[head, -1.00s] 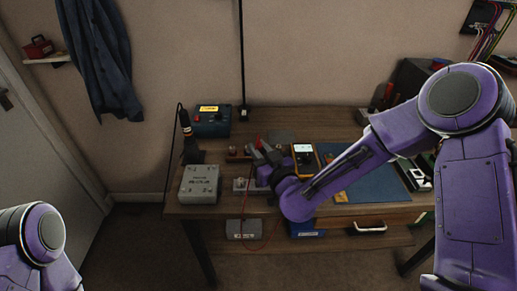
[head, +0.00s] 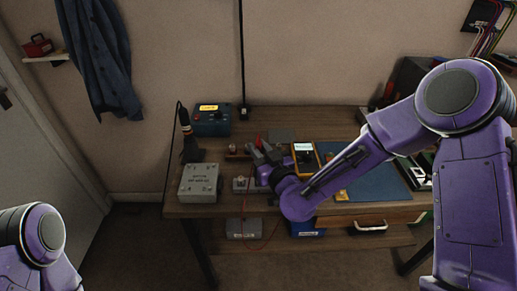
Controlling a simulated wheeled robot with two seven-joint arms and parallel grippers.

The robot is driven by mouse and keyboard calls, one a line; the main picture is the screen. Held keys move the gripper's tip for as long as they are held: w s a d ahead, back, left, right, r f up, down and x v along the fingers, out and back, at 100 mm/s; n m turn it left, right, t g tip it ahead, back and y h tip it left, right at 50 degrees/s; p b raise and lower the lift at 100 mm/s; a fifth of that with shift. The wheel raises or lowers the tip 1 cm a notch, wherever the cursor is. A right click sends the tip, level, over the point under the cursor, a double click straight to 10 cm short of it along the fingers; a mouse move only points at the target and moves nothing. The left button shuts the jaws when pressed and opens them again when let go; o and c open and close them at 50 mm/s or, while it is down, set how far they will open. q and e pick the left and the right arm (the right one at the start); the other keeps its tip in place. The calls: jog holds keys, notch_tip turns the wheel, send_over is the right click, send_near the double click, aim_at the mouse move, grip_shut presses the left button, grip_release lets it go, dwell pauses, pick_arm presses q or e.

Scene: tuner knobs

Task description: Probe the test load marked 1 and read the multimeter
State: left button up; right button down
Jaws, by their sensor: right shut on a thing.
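The yellow multimeter (head: 306,158) stands on the bench just right of my right gripper. Its pale screen is too small to read. My right gripper (head: 260,152) is shut on a slim red thing (head: 257,142), probably a probe, partly hidden by the fingers. Small blocks with terminals stand on the left side of the bench, one behind (head: 235,152) and one in front (head: 240,184) of the gripper. Their marks are not legible, so I cannot tell which load is 1, nor whether the tip touches one. My left gripper is out of view.
A grey box (head: 199,183) sits at the bench's front left, with a dark upright tool behind it. A blue instrument (head: 212,121) stands at the back left. A blue mat (head: 375,180) lies on the right under my arm. A thin red lead hangs over the front edge.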

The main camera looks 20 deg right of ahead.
aim_at(260, 142)
jog(key=shift+r+p, duration=2.1)
jog(key=shift+r, duration=0.45)
jog(key=shift+f, duration=0.1)
